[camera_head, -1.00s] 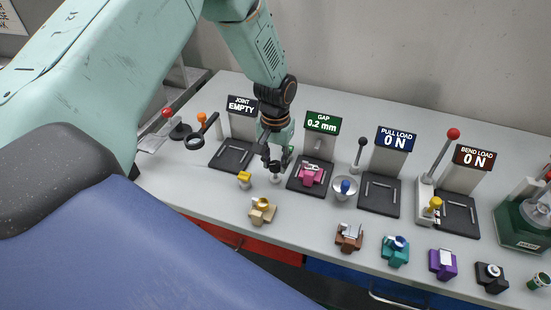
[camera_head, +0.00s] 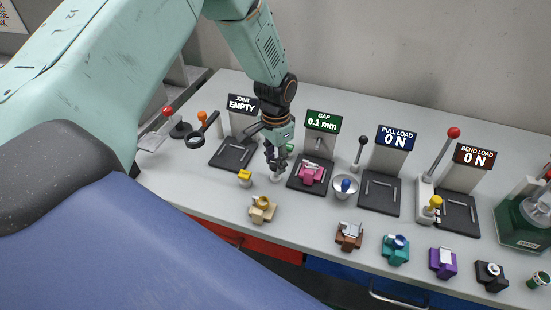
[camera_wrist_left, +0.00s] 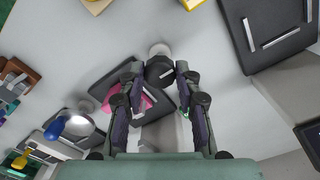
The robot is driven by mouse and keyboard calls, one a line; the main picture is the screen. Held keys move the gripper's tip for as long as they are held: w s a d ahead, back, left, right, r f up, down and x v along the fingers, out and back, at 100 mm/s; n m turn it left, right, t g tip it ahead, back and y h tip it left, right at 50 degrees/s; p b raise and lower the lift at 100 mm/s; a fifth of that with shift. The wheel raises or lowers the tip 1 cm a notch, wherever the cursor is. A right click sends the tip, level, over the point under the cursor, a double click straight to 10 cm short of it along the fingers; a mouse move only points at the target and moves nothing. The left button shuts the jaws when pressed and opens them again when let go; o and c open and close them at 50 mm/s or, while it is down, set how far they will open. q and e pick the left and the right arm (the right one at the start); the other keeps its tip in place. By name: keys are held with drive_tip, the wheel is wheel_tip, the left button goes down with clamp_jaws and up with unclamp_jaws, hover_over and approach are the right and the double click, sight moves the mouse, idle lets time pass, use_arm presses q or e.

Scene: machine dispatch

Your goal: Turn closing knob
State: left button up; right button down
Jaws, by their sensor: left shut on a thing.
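The closing knob (camera_wrist_left: 159,68), a dark cap on a pale round base, is between the fingertips of my left gripper (camera_wrist_left: 158,72) in the left wrist view. In the head view my left gripper (camera_head: 276,163) points down over it, and only its pale base (camera_head: 277,177) shows clearly. The gripper is shut on the knob. The gap station's black pad (camera_head: 296,185) is just right of the knob, with a pink block (camera_head: 312,173) on it. Its green sign (camera_head: 323,122) reads "GAP 0.1 mm". My right gripper is not in view.
A yellow button (camera_head: 244,178) is close left of the knob, and a tan block (camera_head: 263,210) is in front. A bowl with a blue knob (camera_head: 345,186) stands right of the pink block. Other stations and several coloured blocks fill the right side of the bench.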

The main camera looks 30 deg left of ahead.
use_arm(q)
drive_tip(key=shift+w+r, duration=0.2)
drive_tip(key=shift+w, duration=0.15)
drive_tip(key=o, duration=1.2)
drive_tip(key=shift+s+f, duration=0.1)
drive_tip(key=shift+s, duration=0.15)
drive_tip(key=shift+c, duration=0.2)
wheel_tip(320, 180, up, 12)
drive_tip(key=shift+s+f, duration=0.1)
